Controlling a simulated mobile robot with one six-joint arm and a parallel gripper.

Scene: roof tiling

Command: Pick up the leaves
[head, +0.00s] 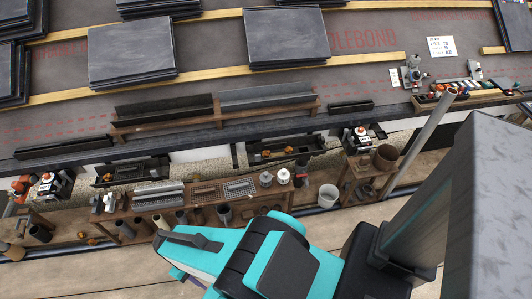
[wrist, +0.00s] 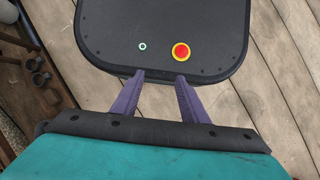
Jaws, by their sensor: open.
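Small orange-brown clumps that look like leaves show in the head view: one (head: 107,177) in the left dark open gutter section, and others (head: 267,153) in the right gutter section. They are too small to tell apart clearly. My gripper (wrist: 161,78) is open and empty in the wrist view, its two purple fingers apart above a dark panel with a red and yellow button. In the head view the fingers are mostly hidden by my teal arm, well in front of the gutter. No leaves show in the wrist view.
A wooden bench (head: 150,212) with pots and metal pieces stands in front of the gutter. A white bucket (head: 327,195) stands right of its middle. Stacked slates (head: 131,50) lie on the roof above. A grey post (head: 425,140) rises at the right. Plank floor (head: 130,275) is clear at lower left.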

